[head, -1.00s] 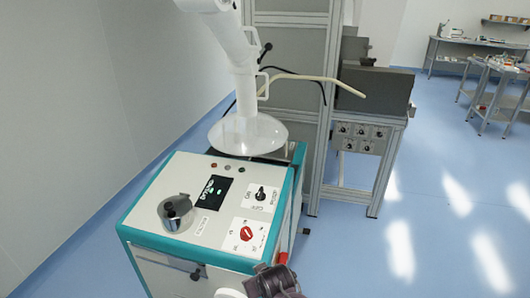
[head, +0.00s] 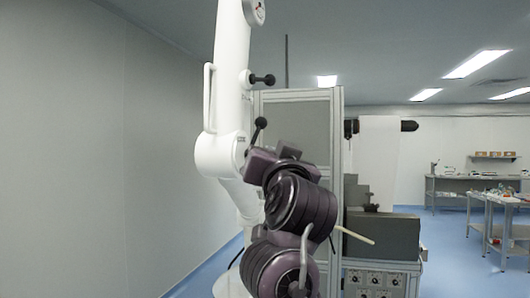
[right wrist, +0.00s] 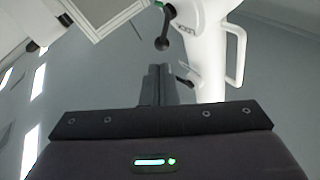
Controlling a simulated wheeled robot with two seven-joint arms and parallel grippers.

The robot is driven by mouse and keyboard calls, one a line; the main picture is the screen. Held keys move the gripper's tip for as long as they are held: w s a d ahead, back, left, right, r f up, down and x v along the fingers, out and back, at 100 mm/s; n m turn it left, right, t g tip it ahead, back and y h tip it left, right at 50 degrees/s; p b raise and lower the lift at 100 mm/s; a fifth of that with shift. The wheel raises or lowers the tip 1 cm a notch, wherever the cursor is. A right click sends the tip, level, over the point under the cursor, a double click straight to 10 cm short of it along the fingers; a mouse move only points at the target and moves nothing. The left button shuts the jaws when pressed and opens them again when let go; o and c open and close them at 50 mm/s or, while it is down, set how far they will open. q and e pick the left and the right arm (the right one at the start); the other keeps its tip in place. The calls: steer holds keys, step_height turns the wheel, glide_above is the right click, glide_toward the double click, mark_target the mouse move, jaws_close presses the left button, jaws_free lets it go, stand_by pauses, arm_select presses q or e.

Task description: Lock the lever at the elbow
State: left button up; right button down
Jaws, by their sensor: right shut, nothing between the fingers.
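The white jointed arm (head: 222,150) of the machine stands upright, with its elbow low in the head view. A black ball-ended lever (head: 258,130) sticks up and right from the elbow. My right gripper (head: 262,165) is just below this lever; its fingertips are hard to make out there. In the right wrist view, the right gripper (right wrist: 158,72) is shut and empty. A black ball-ended lever (right wrist: 162,30) hangs just beyond its tips, with a small gap visible. Green shows at the lever's root. My left gripper is not in view.
A second black lever with ball ends (head: 262,79) sits higher on the white arm, and a white handle (head: 208,97) is on its left side. A grey cabinet (head: 298,120) stands behind to the right. A pale rod (head: 355,234) sticks out right of my arm.

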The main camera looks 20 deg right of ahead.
step_height(320, 180, up, 2)
steer(key=s, duration=0.2)
steer(key=p, duration=0.6)
glide_toward(259, 127)
step_height(259, 127, up, 3)
steer(key=w, duration=0.1)
steer(key=w+f+p, duration=0.1)
steer(key=w, duration=0.1)
steer(key=w+p, duration=0.1)
steer(key=w, duration=0.1)
steer(key=shift+w+d+f, duration=0.2)
steer(key=shift+d+f, duration=0.1)
steer(key=shift+d, duration=0.05)
steer(key=shift+s+m, duration=0.1)
steer(key=shift+m, duration=0.2)
